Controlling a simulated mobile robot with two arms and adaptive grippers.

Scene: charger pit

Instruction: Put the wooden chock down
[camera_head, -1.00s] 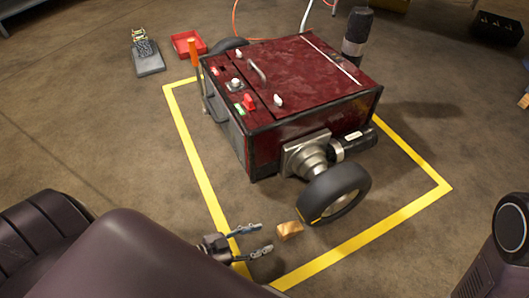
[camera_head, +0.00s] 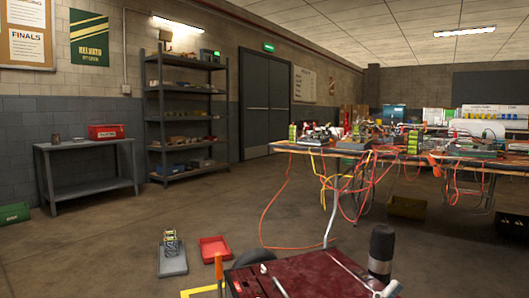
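The wooden chock is not in view now, and neither of my grippers shows. Only the top of the dark red wheeled machine (camera_head: 305,280) is visible at the bottom edge, with a black cylinder (camera_head: 381,254) standing at its right. A short piece of the yellow floor tape (camera_head: 200,291) shows at the bottom left of the machine.
A red tray (camera_head: 215,249) and a grey plate with a small device (camera_head: 172,262) lie on the floor behind the machine. A long cable-covered bench (camera_head: 400,151) stands at right. A shelf rack (camera_head: 147,125) and grey table (camera_head: 87,148) line the left wall. Floor between is open.

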